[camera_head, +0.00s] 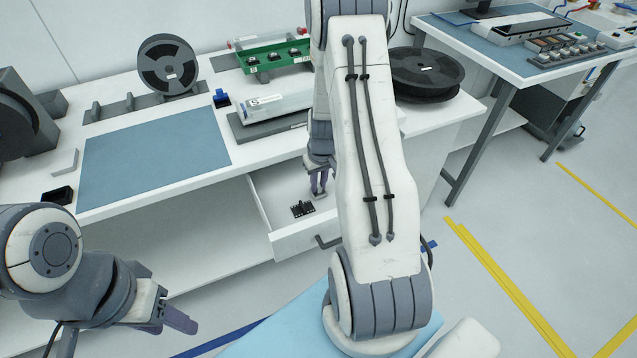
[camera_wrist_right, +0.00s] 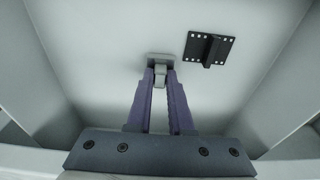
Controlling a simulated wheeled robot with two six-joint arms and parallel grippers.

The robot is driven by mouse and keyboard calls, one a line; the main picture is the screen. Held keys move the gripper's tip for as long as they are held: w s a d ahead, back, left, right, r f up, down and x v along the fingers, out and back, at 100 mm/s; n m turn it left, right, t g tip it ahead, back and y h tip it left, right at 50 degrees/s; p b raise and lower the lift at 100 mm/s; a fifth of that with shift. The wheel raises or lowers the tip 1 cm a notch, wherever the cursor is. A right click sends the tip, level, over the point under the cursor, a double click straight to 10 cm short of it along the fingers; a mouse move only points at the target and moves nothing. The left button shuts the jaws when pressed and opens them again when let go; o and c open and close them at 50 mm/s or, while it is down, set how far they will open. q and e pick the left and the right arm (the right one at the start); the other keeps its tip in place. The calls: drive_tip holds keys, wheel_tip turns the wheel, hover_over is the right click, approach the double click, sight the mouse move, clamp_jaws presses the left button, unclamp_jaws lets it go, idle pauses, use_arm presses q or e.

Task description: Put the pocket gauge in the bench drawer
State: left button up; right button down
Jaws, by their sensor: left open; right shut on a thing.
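The bench drawer (camera_head: 285,245) is pulled open below the bench top. My right gripper (camera_head: 319,192) points down into the drawer. In the right wrist view my right gripper (camera_wrist_right: 161,80) is shut on a small grey thing, which I take to be the pocket gauge (camera_wrist_right: 159,58). The gauge is between the fingertips, over the pale drawer floor (camera_wrist_right: 110,50); I cannot tell whether it touches the floor. My left gripper (camera_head: 178,318) is open and empty at the lower left, away from the bench.
A black pin-header part (camera_head: 303,209) lies in the drawer; it also shows in the right wrist view (camera_wrist_right: 208,50), right of the gauge. The bench top holds a blue mat (camera_head: 155,155), reels (camera_head: 168,65) and a green board rack (camera_head: 270,60). My right arm hides part of the bench.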

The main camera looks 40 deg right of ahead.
sight(320, 195)
drive_tip(key=shift+f, duration=0.15)
drive_tip(key=c, duration=0.8)
unclamp_jaws()
drive_tip(key=shift+r, duration=0.55)
drive_tip(key=r, duration=0.3)
drive_tip(key=s+r, duration=0.1)
drive_tip(key=r, duration=0.7)
drive_tip(key=shift+s+a+r+p, duration=0.15)
drive_tip(key=shift+s+a+p, duration=0.05)
drive_tip(key=shift+p, duration=0.2)
